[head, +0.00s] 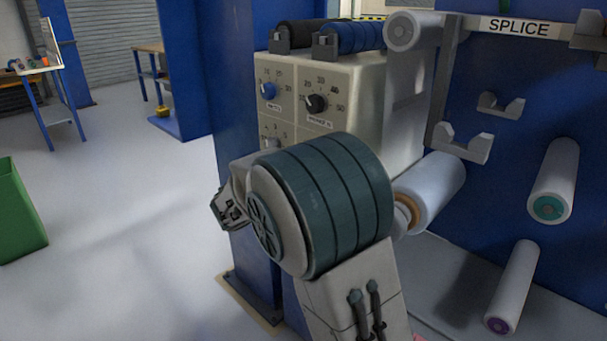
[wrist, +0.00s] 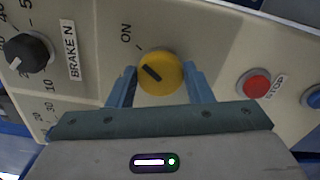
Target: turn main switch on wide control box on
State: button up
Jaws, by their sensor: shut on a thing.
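The wide control box (head: 388,110) is cream-coloured and stands behind my arm in the head view; its lower front is hidden by the arm. In the wrist view its panel (wrist: 205,40) fills most of the picture. The main switch (wrist: 161,73) is a round yellow knob with a dark pointer line slanting from upper left to lower right. The word ON and a short mark are above left of it; the pointer looks turned off that mark. My gripper (wrist: 160,80) is shut on the yellow knob, one blue finger on each side. The head view hides the fingers.
A black brake knob (wrist: 29,52) is left of the switch, and a red stop button (wrist: 257,84) is right of it. A blue knob (head: 268,91) is higher on the box. White rollers (head: 555,180) hang on the blue panel to the right.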

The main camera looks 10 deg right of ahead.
jog(key=shift+d, duration=0.2)
jog(key=o, duration=1)
jog(key=shift+d, duration=0.1)
jog(key=shift+s+a, duration=0.1)
jog(key=shift+a, duration=0.2)
jog(key=p+v, duration=0.1)
jog(key=v, duration=1.2)
jog(key=shift+a+p, duration=0.25)
jog(key=shift+p, duration=0.05)
jog(key=shift+s+d, duration=0.1)
jog(key=shift+s, duration=0.05)
